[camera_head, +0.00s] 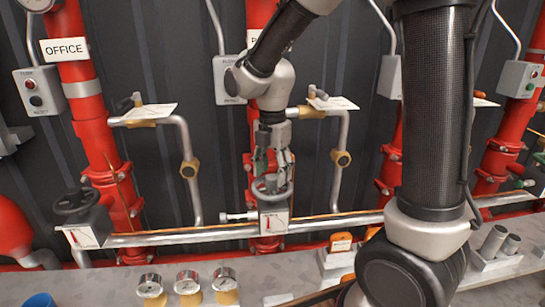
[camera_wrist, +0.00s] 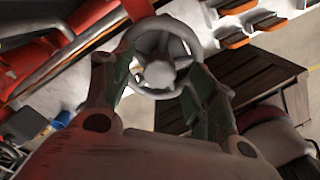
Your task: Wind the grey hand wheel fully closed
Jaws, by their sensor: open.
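The grey hand wheel (camera_head: 271,188) sits on top of a valve block with a white and red dial plate (camera_head: 274,222), on the horizontal pipe at the middle of the head view. In the wrist view the wheel (camera_wrist: 160,57) shows its rim and centre hub between my fingers. My gripper (camera_head: 271,165) points down from above at the wheel. In the wrist view its fingers (camera_wrist: 163,85) are apart, one on each side of the wheel. Whether they touch the rim I cannot tell.
A black hand wheel (camera_head: 76,201) sits on a similar valve block at the left. Red vertical pipes and grey side pipes (camera_head: 190,170) stand close behind. Several gauges (camera_head: 187,283) and orange-handled items (camera_head: 340,242) are on the front ledge.

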